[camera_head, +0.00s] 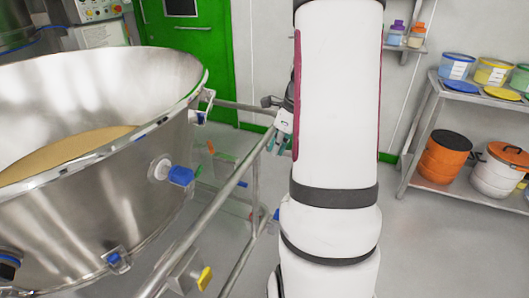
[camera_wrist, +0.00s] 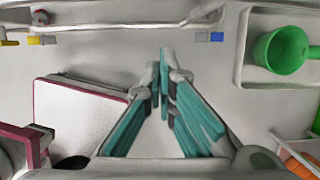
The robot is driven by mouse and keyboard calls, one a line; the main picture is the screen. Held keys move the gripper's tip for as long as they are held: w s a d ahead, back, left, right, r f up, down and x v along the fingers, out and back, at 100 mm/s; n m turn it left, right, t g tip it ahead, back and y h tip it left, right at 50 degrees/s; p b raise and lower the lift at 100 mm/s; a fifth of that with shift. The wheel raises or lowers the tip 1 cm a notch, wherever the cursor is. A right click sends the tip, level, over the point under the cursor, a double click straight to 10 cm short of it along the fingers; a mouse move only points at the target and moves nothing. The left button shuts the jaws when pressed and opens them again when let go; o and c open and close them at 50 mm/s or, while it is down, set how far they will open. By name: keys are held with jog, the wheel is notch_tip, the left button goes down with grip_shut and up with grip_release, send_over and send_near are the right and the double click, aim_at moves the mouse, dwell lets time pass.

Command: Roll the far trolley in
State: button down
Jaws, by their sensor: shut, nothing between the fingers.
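A trolley with a tubular steel frame (camera_head: 213,207) carries a large steel bowl (camera_head: 95,205) at the left of the head view. The bowl holds tan powder (camera_head: 62,155) and has blue-capped fittings on its wall. I cannot tell whether this is the far trolley. My gripper (camera_head: 281,140) is partly hidden behind my arm, close to the frame's upper rail at its right end; contact is unclear. In the wrist view my gripper (camera_wrist: 163,60) has its teal fingers together at the tips, with nothing between them. A grey bar (camera_wrist: 110,27) crosses the top of that view.
A steel shelf (camera_head: 440,93) at right bears lidded tubs, with an orange drum (camera_head: 444,157) and a white drum (camera_head: 499,172) below. A green door (camera_head: 190,45) is behind. A green scoop (camera_wrist: 282,50) lies in a tray (camera_wrist: 256,77).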

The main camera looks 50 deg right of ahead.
jog(key=w+a+f+b, duration=0.1)
jog(key=w+f+b, duration=0.2)
jog(key=w+f, duration=0.3)
jog(key=shift+a+f, duration=0.4)
jog(key=shift+f, duration=0.9)
jog(key=shift+w, duration=0.2)
